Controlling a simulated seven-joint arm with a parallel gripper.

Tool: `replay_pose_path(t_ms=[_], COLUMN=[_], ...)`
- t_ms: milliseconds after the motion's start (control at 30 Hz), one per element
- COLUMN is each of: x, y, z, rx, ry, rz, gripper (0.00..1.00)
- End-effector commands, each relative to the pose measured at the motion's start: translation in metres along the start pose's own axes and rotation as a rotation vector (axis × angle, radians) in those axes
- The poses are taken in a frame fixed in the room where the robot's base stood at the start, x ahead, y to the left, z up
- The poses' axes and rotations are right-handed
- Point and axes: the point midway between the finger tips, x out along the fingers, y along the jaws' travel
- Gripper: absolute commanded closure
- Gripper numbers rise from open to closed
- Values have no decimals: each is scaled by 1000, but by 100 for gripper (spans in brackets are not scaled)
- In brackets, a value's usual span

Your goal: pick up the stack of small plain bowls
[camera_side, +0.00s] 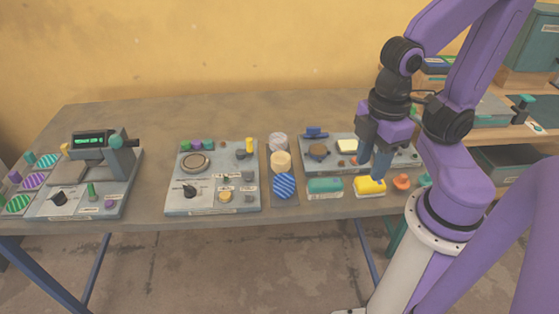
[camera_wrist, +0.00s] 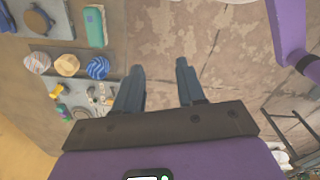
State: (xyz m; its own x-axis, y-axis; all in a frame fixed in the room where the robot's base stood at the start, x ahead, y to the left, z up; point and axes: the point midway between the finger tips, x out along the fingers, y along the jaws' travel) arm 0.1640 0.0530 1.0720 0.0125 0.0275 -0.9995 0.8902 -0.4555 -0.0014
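A stack of plain tan bowls (camera_side: 281,161) stands in the middle of a dark strip on the table in the side view. A pale patterned stack (camera_side: 278,142) is behind it and a blue striped stack (camera_side: 285,187) is in front. In the wrist view the tan stack (camera_wrist: 67,65) is at the upper left, between the two patterned ones. I cannot tell how many bowls are stacked. My gripper (camera_side: 371,167) is well to the right of the tan stack, above the yellow block. In the wrist view its fingers (camera_wrist: 159,72) are apart with nothing between them.
A control panel (camera_side: 215,200) with knobs adjoins the strip on the left; another panel (camera_side: 398,155) lies right. A teal block (camera_side: 324,186) and a yellow block (camera_side: 369,186) sit near the front edge. Further left is a machine (camera_side: 115,163). Bare table lies behind the panels.

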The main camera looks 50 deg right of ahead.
Motion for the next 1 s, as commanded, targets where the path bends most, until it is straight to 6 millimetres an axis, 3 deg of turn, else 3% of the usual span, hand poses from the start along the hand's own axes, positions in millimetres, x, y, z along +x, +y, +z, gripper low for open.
replay_pose_path(t_ms=[333,500,833,1000], x=[0,0,2,24], y=[0,0,-3,-30], z=[0,0,-3,-31], rx=[0,0,10,113], ry=[0,0,4,46], rz=[0,0,-14,-120], gripper=[61,9,9,9])
